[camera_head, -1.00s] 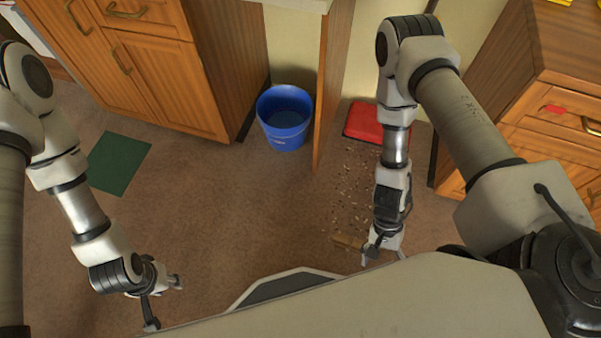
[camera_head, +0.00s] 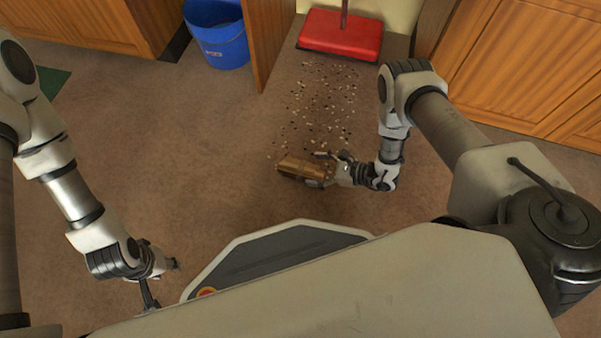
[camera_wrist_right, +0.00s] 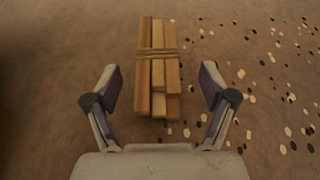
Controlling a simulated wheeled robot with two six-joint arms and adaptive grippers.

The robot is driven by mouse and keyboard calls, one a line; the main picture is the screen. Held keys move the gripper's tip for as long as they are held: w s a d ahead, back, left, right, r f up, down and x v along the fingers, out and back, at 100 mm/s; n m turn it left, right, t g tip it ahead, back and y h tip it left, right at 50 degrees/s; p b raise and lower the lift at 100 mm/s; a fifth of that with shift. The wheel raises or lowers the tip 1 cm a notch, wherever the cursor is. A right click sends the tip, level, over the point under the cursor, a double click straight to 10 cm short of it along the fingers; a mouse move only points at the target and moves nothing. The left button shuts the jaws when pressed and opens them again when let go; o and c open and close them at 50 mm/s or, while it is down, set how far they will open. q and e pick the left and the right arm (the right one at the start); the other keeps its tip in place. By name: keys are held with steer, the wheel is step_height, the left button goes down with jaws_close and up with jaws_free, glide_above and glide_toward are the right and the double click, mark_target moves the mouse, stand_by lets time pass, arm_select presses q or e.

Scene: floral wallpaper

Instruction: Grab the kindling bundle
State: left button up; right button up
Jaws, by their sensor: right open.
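The kindling bundle (camera_head: 300,168) is a tied stack of light wooden sticks lying on the brown floor. My right gripper (camera_head: 322,169) is open at the bundle's right end. In the right wrist view its two fingers (camera_wrist_right: 158,80) stand on either side of the bundle's near end, with a gap on each side. My left gripper (camera_head: 162,286) hangs at the lower left, away from the bundle; it looks open with nothing in it.
Small dark and pale bits (camera_head: 325,100) are scattered on the floor beyond the bundle. A red broom or sweeper head (camera_head: 341,35) stands by the wall. A blue bucket (camera_head: 218,35) is beside a wooden panel. Wooden cabinets (camera_head: 530,60) stand at the right. Floor left of the bundle is clear.

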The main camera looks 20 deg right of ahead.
mark_target(305, 169)
steer(key=b+x, duration=0.2)
steer(key=x, duration=0.1)
steer(key=shift+a+f, duration=0.3)
steer(key=shift+w+a, duration=0.2)
steer(key=shift+a, duration=0.05)
steer(key=shift+r, duration=0.15)
steer(key=c, duration=1.4)
steer(key=shift+o, duration=0.2)
